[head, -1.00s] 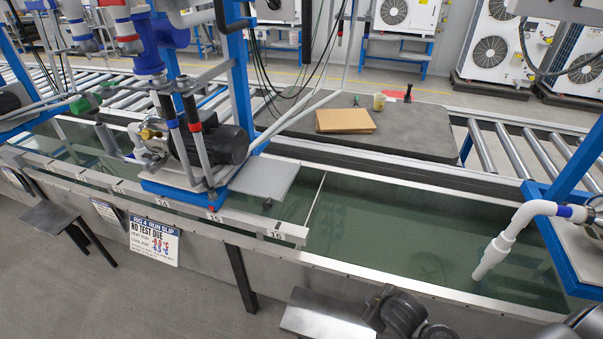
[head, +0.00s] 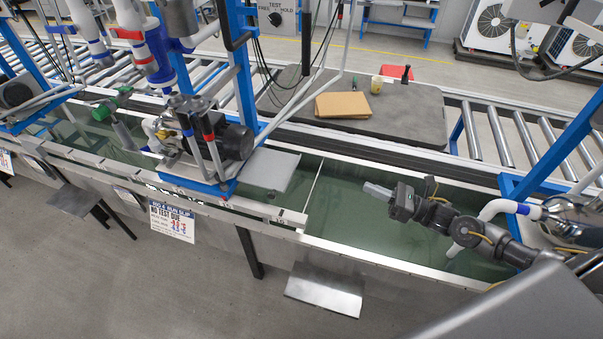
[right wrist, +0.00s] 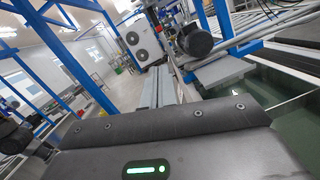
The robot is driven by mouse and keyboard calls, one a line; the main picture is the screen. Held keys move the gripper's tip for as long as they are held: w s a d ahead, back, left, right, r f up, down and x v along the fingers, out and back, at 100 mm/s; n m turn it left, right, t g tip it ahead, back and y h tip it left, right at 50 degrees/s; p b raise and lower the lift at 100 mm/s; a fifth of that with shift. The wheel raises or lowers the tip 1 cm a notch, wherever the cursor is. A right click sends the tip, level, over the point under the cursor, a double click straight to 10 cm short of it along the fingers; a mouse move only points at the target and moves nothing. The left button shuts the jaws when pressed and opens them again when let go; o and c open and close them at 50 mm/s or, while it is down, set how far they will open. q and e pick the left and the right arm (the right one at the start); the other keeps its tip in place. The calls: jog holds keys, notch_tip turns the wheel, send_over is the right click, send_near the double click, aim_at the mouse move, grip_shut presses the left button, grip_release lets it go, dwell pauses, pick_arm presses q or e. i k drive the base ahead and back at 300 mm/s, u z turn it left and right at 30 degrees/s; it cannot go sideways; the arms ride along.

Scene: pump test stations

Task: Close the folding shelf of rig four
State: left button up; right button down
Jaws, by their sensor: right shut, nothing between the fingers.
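Rig four carries a dark pump motor (head: 232,143) on a blue base, with a run slip sign (head: 172,222) below it at the tank front. A flat grey plate (head: 270,169), apparently the folding shelf, stands out level to the right of the blue base, over the tank. The plate also shows in the right wrist view (right wrist: 222,72), below the motor. My right gripper (head: 372,190) is shut and empty above the green water, to the right of the plate and apart from it. My left gripper is not in view.
The tank's front rim (head: 400,262) runs below my right arm. A white pipe (head: 490,212) and a blue frame stand on the right. Another grey plate (head: 325,291) juts out at the tank front. A grey table (head: 420,125) behind holds a cardboard piece (head: 343,105).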

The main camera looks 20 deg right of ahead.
aim_at(273, 171)
jog(key=i, duration=1)
